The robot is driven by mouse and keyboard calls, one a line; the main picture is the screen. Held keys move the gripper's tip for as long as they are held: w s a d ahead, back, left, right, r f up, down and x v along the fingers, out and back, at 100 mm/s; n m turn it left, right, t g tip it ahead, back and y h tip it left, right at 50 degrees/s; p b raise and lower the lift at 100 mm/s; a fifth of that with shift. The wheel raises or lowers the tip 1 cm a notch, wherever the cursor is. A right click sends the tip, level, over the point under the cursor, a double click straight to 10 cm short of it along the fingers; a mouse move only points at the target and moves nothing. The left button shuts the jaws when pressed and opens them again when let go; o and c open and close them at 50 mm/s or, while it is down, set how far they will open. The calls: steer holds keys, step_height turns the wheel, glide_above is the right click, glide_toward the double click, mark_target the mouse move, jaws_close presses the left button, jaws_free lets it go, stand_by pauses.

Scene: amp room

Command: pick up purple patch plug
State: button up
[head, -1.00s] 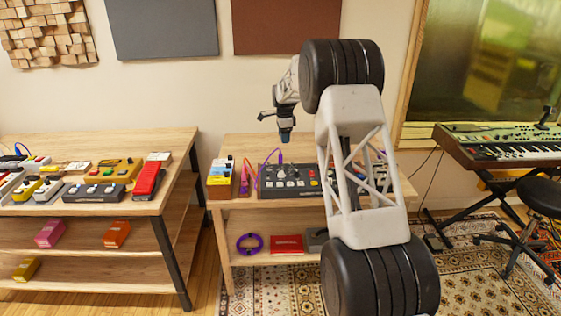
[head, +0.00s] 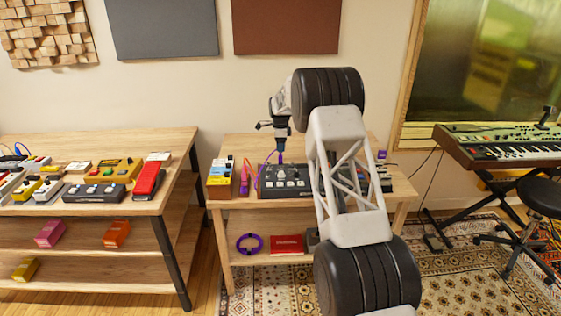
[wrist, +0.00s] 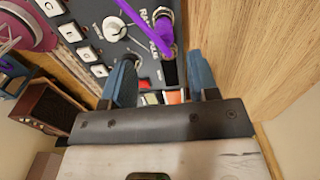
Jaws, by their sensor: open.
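The purple patch plug (wrist: 165,48) sits in a jack on a black control box, with its purple cable running up out of the top of the wrist view. In the head view the purple cable (head: 281,157) shows just below my gripper (head: 281,147). In the wrist view my gripper (wrist: 163,62) is open, with one blue finger left of the plug and one right of it. The plug lies between and slightly beyond the fingertips, and no finger clearly touches it. The black control box (head: 285,190) stands on the small wooden table (head: 245,204).
A white knob (wrist: 118,28) and several buttons lie left of the plug on the box. Yellow and blue boxes (head: 220,178) stand at the table's left. A purple coil (head: 249,244) and a red box (head: 287,244) lie on the lower shelf.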

mark_target(280, 156)
steer(key=shift+f, duration=1)
steer(key=shift+f, duration=0.1)
steer(key=shift+w+f, duration=0.15)
steer(key=shift+f, duration=1.1)
steer(key=shift+w+f, duration=0.1)
steer(key=shift+f, duration=1.15)
steer(key=c, duration=1)
steer(key=shift+r, duration=0.1)
